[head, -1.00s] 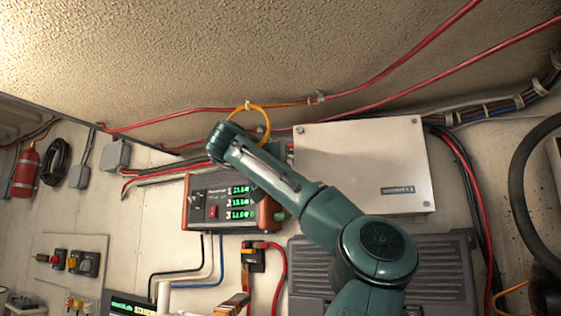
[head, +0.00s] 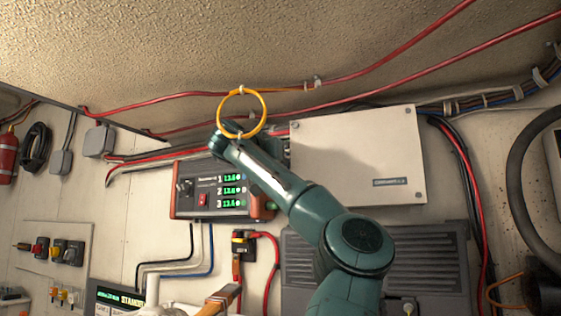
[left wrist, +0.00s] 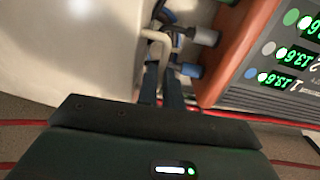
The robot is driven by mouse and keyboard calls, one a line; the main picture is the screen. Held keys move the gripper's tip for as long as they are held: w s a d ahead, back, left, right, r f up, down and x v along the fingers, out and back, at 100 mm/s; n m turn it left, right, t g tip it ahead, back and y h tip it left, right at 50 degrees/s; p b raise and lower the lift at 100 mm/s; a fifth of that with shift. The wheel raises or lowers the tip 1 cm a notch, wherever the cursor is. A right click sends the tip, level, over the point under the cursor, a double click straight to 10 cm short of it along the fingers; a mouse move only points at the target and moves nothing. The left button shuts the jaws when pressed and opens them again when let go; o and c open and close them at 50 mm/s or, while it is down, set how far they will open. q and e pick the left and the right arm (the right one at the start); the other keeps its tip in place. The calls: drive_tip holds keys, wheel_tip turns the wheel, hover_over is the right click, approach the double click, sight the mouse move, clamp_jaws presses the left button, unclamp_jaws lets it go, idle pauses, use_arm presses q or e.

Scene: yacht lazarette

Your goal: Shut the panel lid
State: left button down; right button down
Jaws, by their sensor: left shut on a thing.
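The panel lid (head: 358,150), a flat off-white plate with a screw at its corners and a small dark label, fills the upper middle of the head view. How far it stands open I cannot tell. In the left wrist view a pale surface, likely the lid or its box (left wrist: 75,45), is close at left. My left gripper (left wrist: 162,72) is shut on a thin beige bent handle (left wrist: 157,37) beside that surface. In the head view my own arm hides the gripper and the handle. My right gripper is in neither view.
A red-ended meter box (head: 218,190) with green digits is close to the lid's left; it also shows in the left wrist view (left wrist: 265,60). A yellow cable loop (head: 264,112) and red cables run above. A dark grey ribbed case (head: 430,265) is below.

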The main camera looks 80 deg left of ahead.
use_arm(q)
drive_tip(key=c, duration=1.8)
unclamp_jaws()
drive_tip(key=shift+s+a, duration=0.2)
drive_tip(key=shift+s, duration=0.45)
drive_tip(key=shift+w, duration=0.15)
